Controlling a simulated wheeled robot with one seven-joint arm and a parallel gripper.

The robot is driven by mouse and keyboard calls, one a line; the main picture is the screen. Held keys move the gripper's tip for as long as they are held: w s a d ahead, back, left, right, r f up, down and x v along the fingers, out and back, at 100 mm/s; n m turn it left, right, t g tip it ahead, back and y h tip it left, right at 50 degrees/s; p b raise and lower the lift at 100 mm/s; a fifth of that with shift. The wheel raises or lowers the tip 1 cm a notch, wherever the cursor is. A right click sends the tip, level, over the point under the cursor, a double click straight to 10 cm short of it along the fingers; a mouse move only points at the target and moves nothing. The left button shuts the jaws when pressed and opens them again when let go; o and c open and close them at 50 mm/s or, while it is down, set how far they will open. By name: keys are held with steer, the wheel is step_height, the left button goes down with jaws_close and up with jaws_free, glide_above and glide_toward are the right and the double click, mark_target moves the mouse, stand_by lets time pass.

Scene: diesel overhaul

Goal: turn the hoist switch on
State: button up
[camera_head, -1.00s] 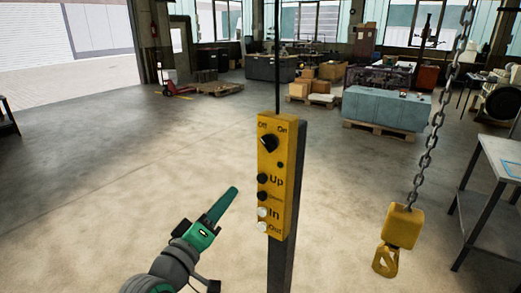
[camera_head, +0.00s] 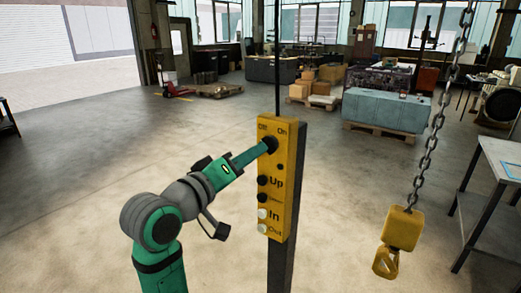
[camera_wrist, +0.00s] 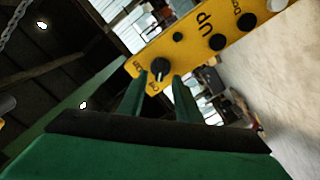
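The yellow hoist control box (camera_head: 273,195) stands upright on a dark post. Its round black switch knob (camera_head: 269,145) is near the top, below the Off and On labels, and is partly covered by my fingers in the head view. My gripper (camera_head: 262,149) reaches up to the knob from the left. In the wrist view, the knob (camera_wrist: 160,67) shows between the tips of my two fingers (camera_wrist: 160,82), which are apart with a visible gap. Its white mark points toward the lower label, which appears to be Off. I cannot tell whether a finger touches the knob.
Several push buttons (camera_head: 262,197) sit below the knob. A yellow hook block (camera_head: 402,229) hangs on a chain (camera_head: 427,160) to the right. A metal table (camera_head: 505,160) stands at the right edge.

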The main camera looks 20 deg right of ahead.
mark_target(269, 145)
steer(key=x, duration=0.4)
steer(key=shift+w+d, duration=0.15)
jaws_close()
